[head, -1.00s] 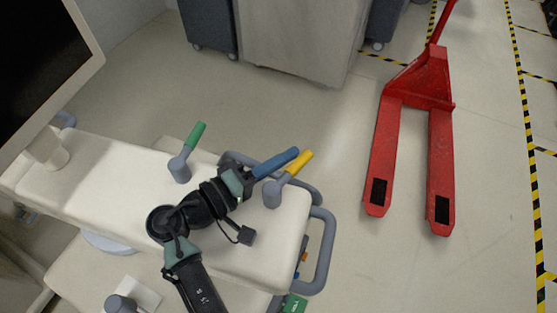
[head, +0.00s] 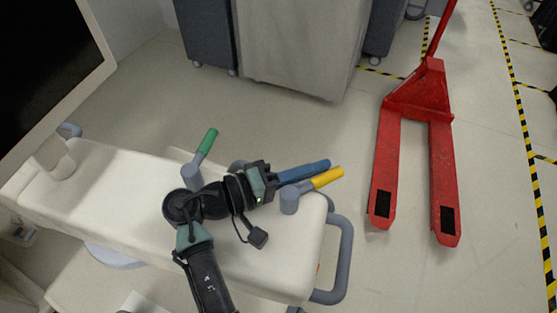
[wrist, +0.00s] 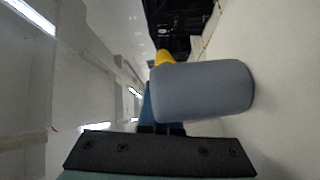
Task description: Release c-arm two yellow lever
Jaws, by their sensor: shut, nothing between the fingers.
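The yellow lever (head: 328,178) has a grey round base (head: 289,201) on the right end of the white cart top (head: 265,262). Its yellow handle points right and slightly away from me. My gripper (head: 324,165), with blue fingers, is shut and empty. The fingers lie along the far side of the handle, very close to it; I cannot tell whether they touch. In the wrist view the grey base (wrist: 203,92) fills the middle, with a bit of yellow handle (wrist: 164,57) past it. The blue fingers (wrist: 148,108) are partly hidden behind the base.
A green lever (head: 208,141) stands on the cart behind my arm. A dark monitor (head: 40,70) is at the left. A grey rail (head: 345,262) rims the cart's right end. A red pallet jack (head: 388,165) stands on the floor to the right. Grey cabinets (head: 290,45) stand at the back.

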